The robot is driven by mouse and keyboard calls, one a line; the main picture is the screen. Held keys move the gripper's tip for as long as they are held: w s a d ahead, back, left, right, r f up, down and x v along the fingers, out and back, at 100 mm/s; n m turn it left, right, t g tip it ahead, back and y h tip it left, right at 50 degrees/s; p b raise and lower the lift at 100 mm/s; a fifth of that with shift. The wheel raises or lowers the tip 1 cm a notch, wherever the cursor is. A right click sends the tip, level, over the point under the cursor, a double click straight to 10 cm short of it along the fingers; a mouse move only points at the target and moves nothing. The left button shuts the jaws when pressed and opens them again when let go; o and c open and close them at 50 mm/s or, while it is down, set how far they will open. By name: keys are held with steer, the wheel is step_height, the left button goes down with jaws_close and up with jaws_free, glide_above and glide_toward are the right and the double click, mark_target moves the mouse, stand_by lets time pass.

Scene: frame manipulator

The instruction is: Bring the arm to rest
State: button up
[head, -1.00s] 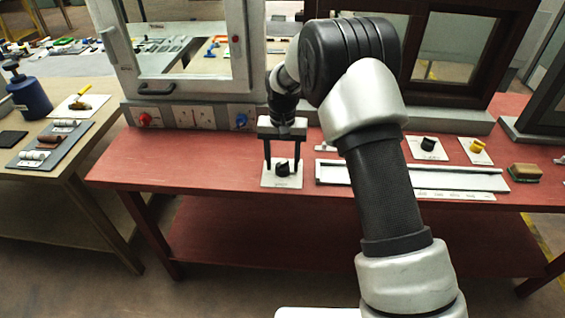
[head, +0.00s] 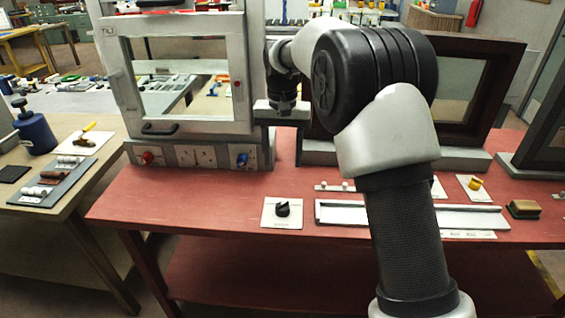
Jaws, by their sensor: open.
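My arm reaches up from the bottom right, over the red table (head: 200,195), with its elbow bent in front of the dark-framed window. My gripper (head: 278,142) is open and empty, in front of the gap between the light grey window frame and the dark frame. It is above and apart from a black knob-like piece (head: 283,208) on a white card.
A grey-framed window (head: 185,75) with a red and a blue knob on its base stands left of my gripper. A dark-framed window (head: 462,100) stands behind my arm. A pale rail (head: 340,212) lies on the table. A side table (head: 85,185) is at left.

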steer(key=s+d+r+t+p, duration=0.1)
steer(key=s+d+r+p, duration=0.1)
steer(key=s+d+r, duration=0.5)
steer(key=s+d+r+t+p, duration=0.1)
steer(key=s+d+r+p, duration=0.3)
steer(key=r, duration=0.6)
steer(key=s+d+t+p, duration=0.1)
steer(key=s+d, duration=0.2)
steer(key=s, duration=0.7)
steer(key=s+d+r+t+p, duration=0.1)
steer(key=s+d+t, duration=0.1)
steer(key=s, duration=0.8)
steer(key=shift+s+d+r+n+t, duration=0.3)
steer(key=shift+s+d, duration=0.05)
steer(key=shift+d, duration=0.1)
